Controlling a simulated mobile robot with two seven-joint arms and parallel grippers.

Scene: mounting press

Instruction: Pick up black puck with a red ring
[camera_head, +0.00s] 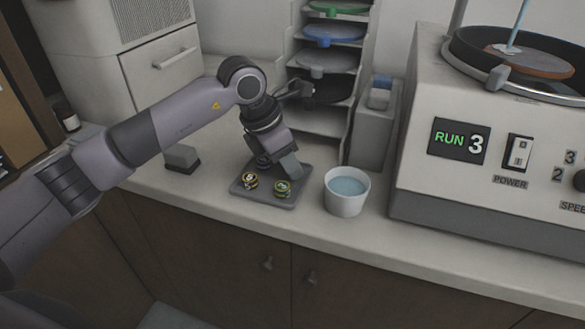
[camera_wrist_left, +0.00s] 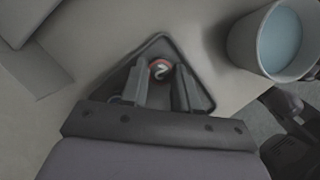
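The black puck with a red ring (camera_wrist_left: 160,69) shows in the left wrist view, between the tips of my left gripper (camera_wrist_left: 163,76). It carries a pale mark on top. Its fingers stand apart on either side of the puck; I cannot make out contact. In the head view my left gripper (camera_head: 277,163) points down over the back of a dark grey tray (camera_head: 266,201), and a dark puck (camera_head: 263,160) there is mostly hidden by it. A puck with an orange-yellow ring (camera_head: 250,180) and one with a green ring (camera_head: 283,189) sit nearer the front. My right gripper is out of view.
A white cup of blue liquid (camera_head: 346,190) stands just right of the tray. A shelf rack (camera_head: 318,118) and grey box (camera_head: 372,130) stand behind. The polishing machine (camera_head: 480,190) fills the right.

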